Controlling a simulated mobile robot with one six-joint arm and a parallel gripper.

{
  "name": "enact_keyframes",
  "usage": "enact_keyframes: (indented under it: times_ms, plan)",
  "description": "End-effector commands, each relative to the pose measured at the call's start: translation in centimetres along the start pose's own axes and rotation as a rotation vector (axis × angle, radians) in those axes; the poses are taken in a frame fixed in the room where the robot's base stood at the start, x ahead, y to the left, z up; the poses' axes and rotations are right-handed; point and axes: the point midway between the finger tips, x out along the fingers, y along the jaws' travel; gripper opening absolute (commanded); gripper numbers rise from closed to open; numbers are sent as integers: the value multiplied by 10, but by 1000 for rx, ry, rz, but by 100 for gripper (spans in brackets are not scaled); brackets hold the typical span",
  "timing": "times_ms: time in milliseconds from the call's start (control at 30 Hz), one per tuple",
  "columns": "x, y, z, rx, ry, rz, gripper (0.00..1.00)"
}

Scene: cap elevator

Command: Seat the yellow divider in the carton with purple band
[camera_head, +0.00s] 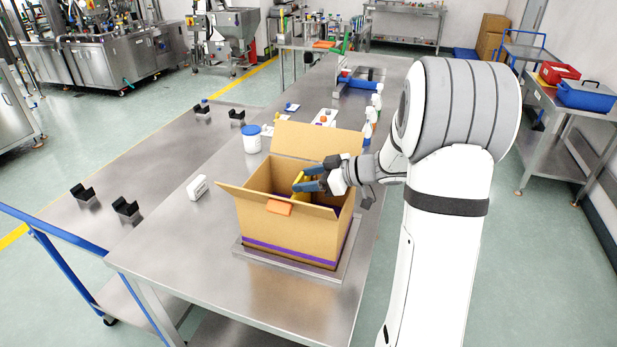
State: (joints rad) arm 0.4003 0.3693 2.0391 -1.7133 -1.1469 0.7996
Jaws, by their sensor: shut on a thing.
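The carton (285,232) stands open on a low metal plate on the steel table, with a purple band (287,253) around its lower part. Its flaps are spread outward, and an orange tab (279,207) sits at the front rim. My gripper (309,180) reaches in from the right over the carton's opening. It is shut on the yellow divider (299,179), which shows as a small yellow piece at the fingers. The divider's lower part and most of the carton's inside are hidden by the walls and fingers. I cannot tell whether the divider touches the carton floor.
A white tub with a blue lid (252,139) stands behind the carton. A small white box (197,187) lies to its left. Several bottles (371,115) stand along the table's far right edge. The table's front left is clear.

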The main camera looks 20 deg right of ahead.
Motion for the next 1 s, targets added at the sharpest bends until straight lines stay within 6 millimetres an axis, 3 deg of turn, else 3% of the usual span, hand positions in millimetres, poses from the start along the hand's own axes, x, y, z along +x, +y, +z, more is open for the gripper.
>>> enact_keyframes:
  times_ms: [833,867,1000]
  plan:
    - [8,0,20,0,0,0,15]
    - [8,0,19,0,0,0,55]
    - [8,0,19,0,0,0,67]
